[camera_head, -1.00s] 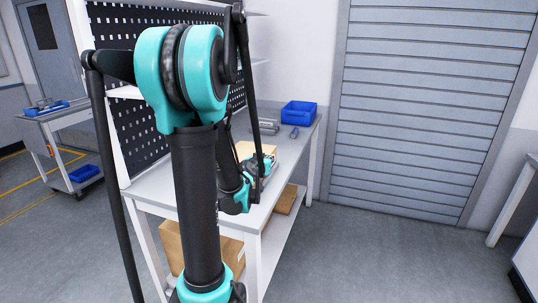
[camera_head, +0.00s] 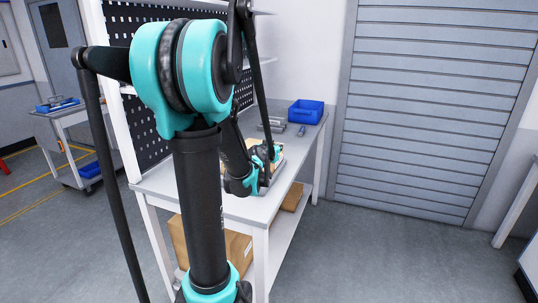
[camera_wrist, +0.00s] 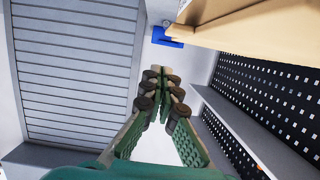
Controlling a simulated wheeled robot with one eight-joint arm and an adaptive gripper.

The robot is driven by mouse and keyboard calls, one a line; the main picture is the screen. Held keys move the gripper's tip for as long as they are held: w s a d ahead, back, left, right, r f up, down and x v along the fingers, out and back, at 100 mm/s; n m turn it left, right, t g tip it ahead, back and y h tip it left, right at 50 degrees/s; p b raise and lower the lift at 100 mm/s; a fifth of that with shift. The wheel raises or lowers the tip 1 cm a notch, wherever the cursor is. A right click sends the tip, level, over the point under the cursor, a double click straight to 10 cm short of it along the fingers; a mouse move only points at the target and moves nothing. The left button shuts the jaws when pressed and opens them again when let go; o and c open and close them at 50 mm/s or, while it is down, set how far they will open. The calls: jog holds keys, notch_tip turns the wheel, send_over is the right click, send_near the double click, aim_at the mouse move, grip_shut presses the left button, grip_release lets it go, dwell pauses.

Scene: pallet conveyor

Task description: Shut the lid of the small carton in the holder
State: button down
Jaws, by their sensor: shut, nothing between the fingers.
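The small tan carton shows in the wrist view (camera_wrist: 265,22) as a large cardboard face along the upper right, close to my gripper. In the head view only slivers of it (camera_head: 280,160) show on the bench behind my arm. My gripper (camera_wrist: 161,72) is shut and empty in the middle of the wrist view, its tips apart from the carton in the picture. In the head view my arm mostly hides the gripper. The lid's angle and the holder cannot be made out.
The workbench (camera_head: 160,184) has a pegboard (camera_head: 150,140) behind it. A blue bin (camera_head: 306,111) and grey metal parts (camera_head: 271,124) lie at its far end. A larger cardboard box (camera_head: 178,245) sits on the lower shelf. Floor to the right, before the roller shutter (camera_head: 425,110), is clear.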

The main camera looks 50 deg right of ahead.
jog(key=v, duration=1)
jog(key=w+a+f+n+y, duration=0.35)
jog(key=a+f, duration=0.25)
jog(key=a, duration=0.5)
jog(key=w+a+f+n+y, duration=0.2)
jog(key=w+a+f+y, duration=0.3)
jog(key=a, duration=0.6)
jog(key=s+a+f+n+g+y, duration=0.1)
jog(key=s+a+f+n, duration=0.3)
jog(key=a, duration=0.7)
jog(key=s+a+f+n+y, duration=0.4)
jog(key=a+f, duration=0.1)
jog(key=a, duration=0.6)
jog(key=shift+f+g, duration=0.3)
jog(key=shift+g, duration=0.1)
jog(key=shift+s+y, duration=0.15)
jog(key=shift+y, duration=0.1)
